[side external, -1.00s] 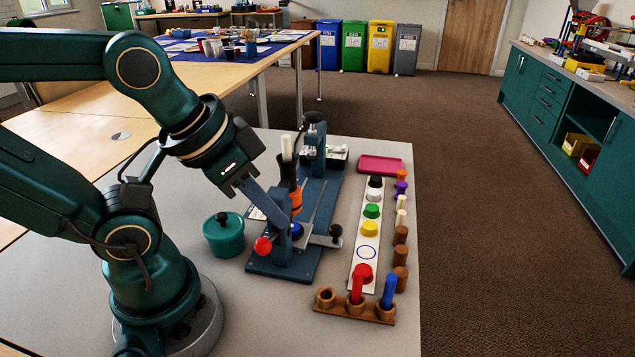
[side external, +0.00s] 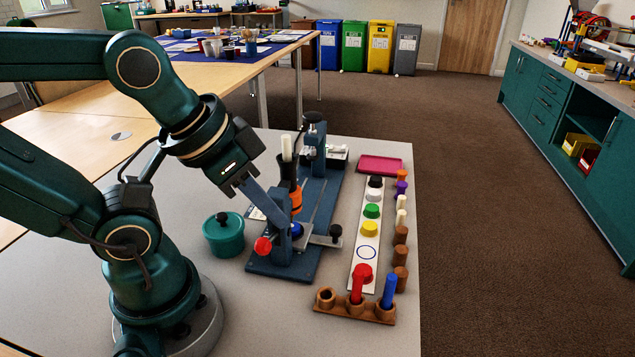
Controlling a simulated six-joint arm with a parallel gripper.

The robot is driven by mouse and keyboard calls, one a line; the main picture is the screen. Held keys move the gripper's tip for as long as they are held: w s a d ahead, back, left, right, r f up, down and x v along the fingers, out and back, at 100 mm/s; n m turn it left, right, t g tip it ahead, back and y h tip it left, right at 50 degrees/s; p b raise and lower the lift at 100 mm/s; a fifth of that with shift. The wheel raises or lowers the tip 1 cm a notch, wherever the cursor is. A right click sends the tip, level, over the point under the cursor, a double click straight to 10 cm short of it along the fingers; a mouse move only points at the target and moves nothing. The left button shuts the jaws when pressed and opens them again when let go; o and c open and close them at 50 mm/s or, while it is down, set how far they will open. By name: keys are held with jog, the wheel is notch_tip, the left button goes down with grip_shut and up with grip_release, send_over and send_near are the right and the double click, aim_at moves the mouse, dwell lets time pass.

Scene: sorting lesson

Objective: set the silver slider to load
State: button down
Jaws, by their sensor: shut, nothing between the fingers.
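The silver slider (side external: 322,240) is a flat metal plate with a black knob, at the front right of the blue-grey fixture (side external: 268,263). Its knob stands at the right end of the plate. I cannot read any load mark from here. My gripper (side external: 283,212) reaches down from the left, with its fingers shut and empty. Its tips are close to the fixture's front part, left of the slider's knob. I cannot tell whether they touch anything. The slider's left end is partly hidden by the fixture's front parts.
A red ball knob (side external: 262,245) and a teal lidded pot (side external: 224,238) are at left. An orange-and-black upright part (side external: 295,200) rises from the fixture. To the right are a white strip (side external: 360,277) with coloured caps and a brown holder (side external: 340,309) with red and blue pegs.

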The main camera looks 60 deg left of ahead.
jog(key=c, duration=1.5)
grip_release()
jog(key=shift+c, duration=0.2)
jog(key=o, duration=0.9)
jog(key=shift+w+r, duration=0.15)
jog(key=shift+r, duration=0.2)
jog(key=n+g, duration=0.4)
jog(key=g, duration=0.1)
send_over(336, 228)
jog(key=f, duration=0.5)
jog(key=shift+d, duration=0.25)
jog(key=shift+n+g, duration=0.3)
jog(key=f, duration=0.6)
jog(key=shift+a+f, duration=0.3)
jog(key=shift+f, duration=0.55)
grip_shut()
